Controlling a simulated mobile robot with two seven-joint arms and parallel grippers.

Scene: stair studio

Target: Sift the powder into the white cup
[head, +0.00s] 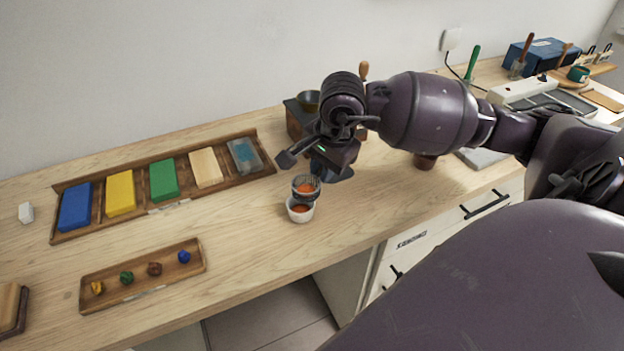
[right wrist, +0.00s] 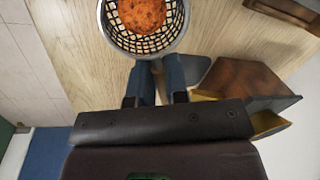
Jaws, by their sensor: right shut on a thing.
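My right gripper (head: 322,168) is shut on the handle of a small wire sieve (head: 306,187). In the right wrist view my right gripper (right wrist: 157,85) grips this handle, and the sieve (right wrist: 112,38) shows a dark mesh and a metal rim. A clump of orange-red powder (right wrist: 142,14) lies in the sieve. The white cup (head: 301,217) stands upright on the wooden counter, directly below the sieve in the head view. Orange-red powder also shows inside the cup. The sieve partly hides the cup's far rim. My left gripper is not in view.
A long tray (head: 143,216) holds coloured blocks, and a smaller tray (head: 196,262) holds several coloured lumps. A brown pot (head: 425,162) stands under my right arm. The counter around the cup is clear.

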